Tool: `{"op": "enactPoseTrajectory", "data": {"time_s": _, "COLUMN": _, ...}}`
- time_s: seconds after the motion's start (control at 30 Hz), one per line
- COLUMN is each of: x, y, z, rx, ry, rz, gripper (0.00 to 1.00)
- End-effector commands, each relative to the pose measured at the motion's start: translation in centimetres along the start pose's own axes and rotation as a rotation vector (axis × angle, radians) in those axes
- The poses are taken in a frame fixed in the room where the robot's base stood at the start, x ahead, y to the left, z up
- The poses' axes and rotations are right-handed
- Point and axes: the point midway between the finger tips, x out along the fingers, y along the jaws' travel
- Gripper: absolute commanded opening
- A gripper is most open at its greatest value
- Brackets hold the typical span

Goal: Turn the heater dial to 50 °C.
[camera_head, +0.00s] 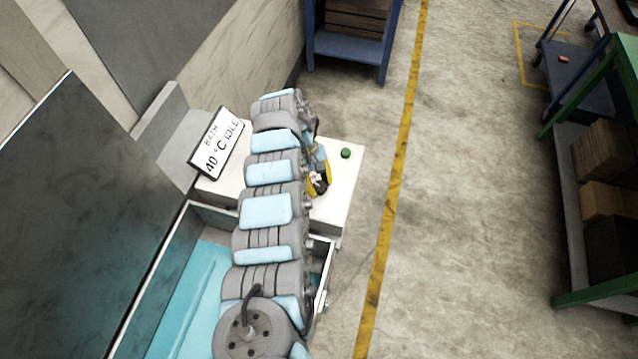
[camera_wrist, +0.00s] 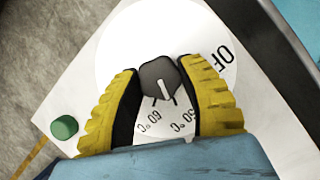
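The heater dial's dark, faceted knob (camera_wrist: 160,78) shows in the wrist view on a round white plate (camera_wrist: 110,60). Its white pointer line slants down and slightly right, nearer the "50 °C" mark (camera_wrist: 183,122) than the "60 °C" mark (camera_wrist: 151,118). "OFF" (camera_wrist: 223,57) is at upper right. My gripper (camera_wrist: 159,75) has its yellow-and-black fingers on both sides of the knob, apparently touching it. In the head view, my gripper (camera_head: 319,178) is over the white box and the dial is hidden. The display (camera_head: 217,144) reads "BATH 40 °C IDLE".
A green button (camera_wrist: 64,127) is on the box, left of my fingers; it also shows in the head view (camera_head: 345,153). A blue-filled bath (camera_head: 190,290) lies in front of the box. Open floor is to the right, with a green-framed shelf (camera_head: 590,296) beyond.

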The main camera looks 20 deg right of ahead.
Motion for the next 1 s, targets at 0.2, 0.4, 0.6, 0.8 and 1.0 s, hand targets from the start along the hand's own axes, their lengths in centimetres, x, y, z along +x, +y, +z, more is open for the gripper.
{"op": "enactPoseTrajectory", "data": {"time_s": 0.2, "x": 0.18, "y": 0.01, "z": -0.06, "rx": 0.025, "ry": 0.000, "rz": -0.012, "gripper": 0.05}}
{"op": "enactPoseTrajectory", "data": {"time_s": 0.4, "x": 0.09, "y": 0.01, "z": -0.06, "rx": 0.079, "ry": -0.001, "rz": -0.034, "gripper": 0.05}}
{"op": "enactPoseTrajectory", "data": {"time_s": 0.6, "x": 0.10, "y": 0.01, "z": -0.04, "rx": 0.078, "ry": -0.001, "rz": -0.034, "gripper": 0.44}}
{"op": "enactPoseTrajectory", "data": {"time_s": 0.8, "x": 0.08, "y": 0.02, "z": -0.03, "rx": 0.078, "ry": -0.001, "rz": -0.033, "gripper": 0.70}}
{"op": "enactPoseTrajectory", "data": {"time_s": 1.0, "x": 0.00, "y": 0.03, "z": -0.02, "rx": 0.079, "ry": -0.001, "rz": -0.033, "gripper": 0.70}}
